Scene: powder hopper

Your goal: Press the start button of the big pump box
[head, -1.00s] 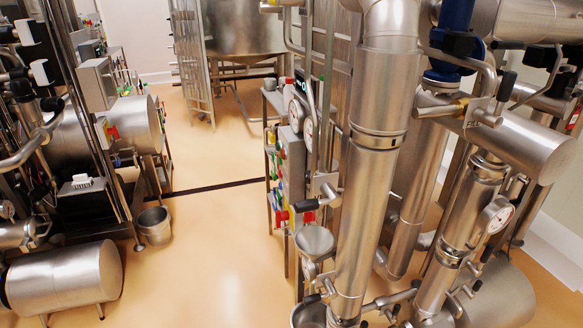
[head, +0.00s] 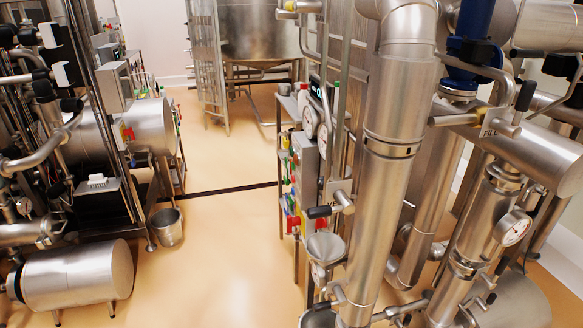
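A tall grey box (head: 307,168) stands on the rack right of the middle, seen nearly edge-on. Small green and red parts (head: 286,163) show on its left side, too small to tell which is a start button. A smaller grey box (head: 115,87) is mounted among the pipes on the left. No label marks either one as the big pump box. Neither of my grippers is in view.
Thick steel pipes (head: 388,170) stand close on the right, with a gauge (head: 513,228). A steel tank (head: 80,275) and a bucket (head: 166,227) stand at left. The orange floor (head: 225,240) between both sides is clear. A big vessel (head: 262,35) stands at the back.

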